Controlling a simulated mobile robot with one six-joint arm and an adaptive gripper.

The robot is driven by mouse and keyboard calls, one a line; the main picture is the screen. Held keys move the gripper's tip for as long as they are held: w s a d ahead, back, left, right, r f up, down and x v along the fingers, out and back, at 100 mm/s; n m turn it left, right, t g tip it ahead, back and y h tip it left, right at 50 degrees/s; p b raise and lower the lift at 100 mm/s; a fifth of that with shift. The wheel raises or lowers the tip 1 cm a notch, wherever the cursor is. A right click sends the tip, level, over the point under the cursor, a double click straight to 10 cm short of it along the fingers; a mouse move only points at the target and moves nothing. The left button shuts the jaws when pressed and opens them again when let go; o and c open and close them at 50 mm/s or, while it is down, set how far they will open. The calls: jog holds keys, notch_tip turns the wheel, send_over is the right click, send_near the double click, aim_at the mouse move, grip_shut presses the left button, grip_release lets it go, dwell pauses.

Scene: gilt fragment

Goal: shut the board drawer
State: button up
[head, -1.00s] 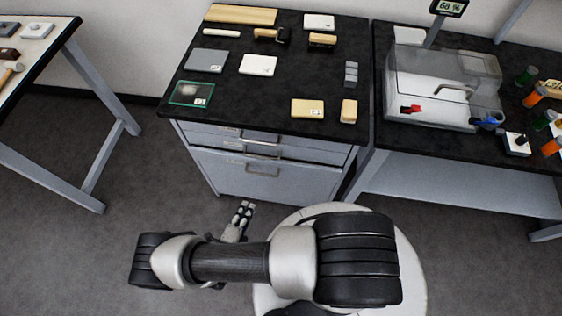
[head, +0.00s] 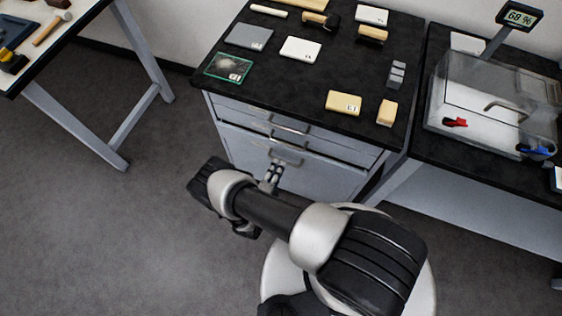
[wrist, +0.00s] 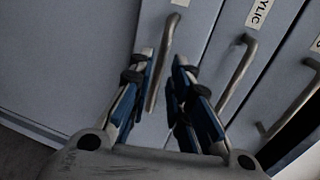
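The grey drawer cabinet (head: 235,150) stands under the black worktop, with stacked drawer fronts and metal bar handles. My gripper (head: 273,173) is in front of the lowest, tallest front, close to its handle (head: 280,157). In the wrist view my gripper (wrist: 167,72) is open, its two blue-and-grey fingers apart. The lowest handle (wrist: 162,62) shows between and beyond the fingers; contact cannot be told. A neighbouring handle (wrist: 238,75) has a label ending in "YLIC". I cannot read which drawer is the board drawer, nor tell surely whether any front stands out.
The worktop (head: 290,85) carries several boards, blocks, a roller and a glass plate. To the right is a bench with a clear box (head: 495,100). To the left is a white table (head: 60,35) on angled legs. Grey floor (head: 120,230) is free at left.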

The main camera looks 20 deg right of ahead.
jog(key=shift+b+x, duration=0.4)
jog(key=shift+x, duration=1.75)
jog(key=shift+c, duration=0.2)
grip_shut()
